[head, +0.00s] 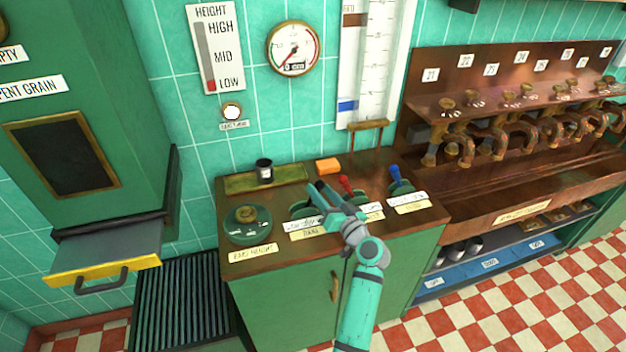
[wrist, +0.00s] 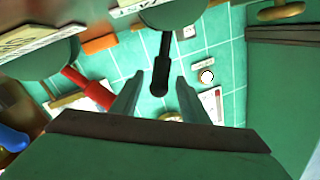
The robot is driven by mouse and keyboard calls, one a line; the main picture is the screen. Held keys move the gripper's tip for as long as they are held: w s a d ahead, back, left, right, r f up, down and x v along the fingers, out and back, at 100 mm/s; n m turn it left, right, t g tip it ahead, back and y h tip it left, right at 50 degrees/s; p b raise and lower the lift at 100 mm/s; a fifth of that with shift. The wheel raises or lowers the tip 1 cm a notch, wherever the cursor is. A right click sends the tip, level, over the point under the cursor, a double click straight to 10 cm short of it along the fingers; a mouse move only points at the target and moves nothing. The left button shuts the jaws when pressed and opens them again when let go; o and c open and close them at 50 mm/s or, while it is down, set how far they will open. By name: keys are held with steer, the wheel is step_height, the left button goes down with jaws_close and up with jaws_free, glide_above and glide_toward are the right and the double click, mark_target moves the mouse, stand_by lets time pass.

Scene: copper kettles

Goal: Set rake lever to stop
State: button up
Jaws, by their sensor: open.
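The rake lever has a black stem and knob (wrist: 160,78) on a round green base (wrist: 172,12), seen in the wrist view. In the head view its base (head: 299,208) shows behind a plate marked RAKE (head: 309,234), and my gripper covers much of the lever. My gripper (head: 320,191) is over the lever. Its two fingers (wrist: 157,98) are apart, with the black knob between them in the wrist view and visible gaps on both sides. The small position marks are too blurred to read in the head view; a FAST mark (wrist: 128,8) shows in the wrist view.
A red lever (head: 345,185) and a blue lever (head: 396,178) stand to the right. The rake height dial (head: 247,217) is at the left. A dark jar (head: 264,170) and an orange block (head: 328,166) are behind. A drawer (head: 105,268) juts out at far left.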

steer(key=x, duration=0.6)
steer(key=shift+w+a, duration=0.1)
steer(key=shift+w, duration=0.05)
